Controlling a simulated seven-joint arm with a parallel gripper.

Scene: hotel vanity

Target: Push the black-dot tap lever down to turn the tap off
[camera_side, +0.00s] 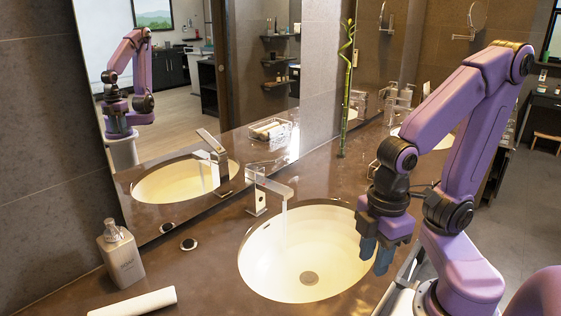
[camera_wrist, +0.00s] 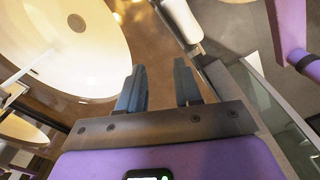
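The chrome tap (camera_side: 257,196) stands behind the white basin (camera_side: 345,267), and a thin stream of water (camera_side: 285,215) falls from its spout. A slanted metal bar with a raised end shows behind it in the mirror; I cannot make out a black dot on the lever. In the wrist view a metal tap part (camera_wrist: 12,88) shows at the left edge, beside the basin (camera_wrist: 112,62). My gripper (camera_side: 376,254) points down over the basin's right rim, well right of the tap and apart from it. In the wrist view its two blue fingers (camera_wrist: 160,84) are apart with nothing between them.
The mirror (camera_side: 180,115) rises behind the tap. A green bamboo stalk (camera_side: 347,90) stands at the back right. The space above the basin is clear.

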